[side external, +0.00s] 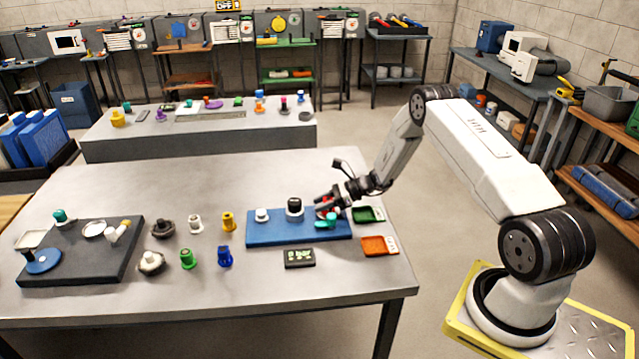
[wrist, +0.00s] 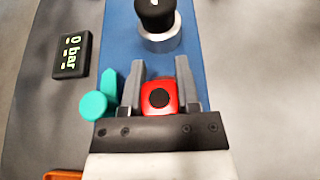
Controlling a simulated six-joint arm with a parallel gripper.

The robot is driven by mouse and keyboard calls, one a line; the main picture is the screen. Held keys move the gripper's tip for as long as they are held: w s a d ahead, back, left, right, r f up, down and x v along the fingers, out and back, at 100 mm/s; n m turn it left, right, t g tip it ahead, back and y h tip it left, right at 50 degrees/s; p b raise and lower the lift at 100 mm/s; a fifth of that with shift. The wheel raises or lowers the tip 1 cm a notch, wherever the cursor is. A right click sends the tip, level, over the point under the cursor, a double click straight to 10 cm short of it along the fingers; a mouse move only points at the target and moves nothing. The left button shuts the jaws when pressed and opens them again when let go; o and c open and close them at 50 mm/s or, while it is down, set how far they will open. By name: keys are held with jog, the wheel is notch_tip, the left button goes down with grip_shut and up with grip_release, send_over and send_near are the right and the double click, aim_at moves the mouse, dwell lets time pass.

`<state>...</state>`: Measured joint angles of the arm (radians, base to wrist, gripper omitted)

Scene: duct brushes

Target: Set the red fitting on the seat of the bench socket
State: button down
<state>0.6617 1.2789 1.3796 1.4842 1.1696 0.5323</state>
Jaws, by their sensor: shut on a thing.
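My gripper (wrist: 160,66) is shut on the red fitting (wrist: 172,98), which has a dark round centre and sits between the two grey fingers in the wrist view. In the side external view, my gripper (side external: 326,206) is low over the right end of the blue board (side external: 268,229), and only a little red shows there. A teal handle (wrist: 94,105) is close to the left finger; it also shows in the side external view (side external: 327,222). The bench socket's seat cannot be made out; the fitting and fingers cover that spot. I cannot tell whether the fitting touches anything below.
A black-topped white cylinder (side external: 294,207) and a white knob (side external: 262,215) stand on the blue board. A gauge reading 0 bar (side external: 299,258) lies in front. Green (side external: 368,214) and orange (side external: 379,245) trays are to the right. Several loose fittings stand left.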

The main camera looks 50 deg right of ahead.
jog(key=shift+f, duration=0.3)
jog(key=shift+c, duration=1.3)
grip_release()
jog(key=shift+v, duration=3.95)
jog(key=shift+f, duration=0.1)
jog(key=shift+a+r+n, duration=0.2)
jog(key=shift+a+n, duration=0.1)
jog(key=shift+a, duration=0.15)
jog(key=s+a+r+n+g+h, duration=0.3)
jog(key=s+a+r+n, duration=0.4)
jog(key=a+n, duration=0.4)
jog(key=s+a+r+n+g+h, duration=0.3)
jog(key=s+a+r+n+h, duration=0.3)
jog(key=s+a+n, duration=0.4)
jog(key=a+r+n, duration=0.1)
jog(key=a+n, duration=0.1)
jog(key=n, duration=0.3)
jog(key=shift+s+g, duration=0.25)
jog(key=shift+g, duration=0.15)
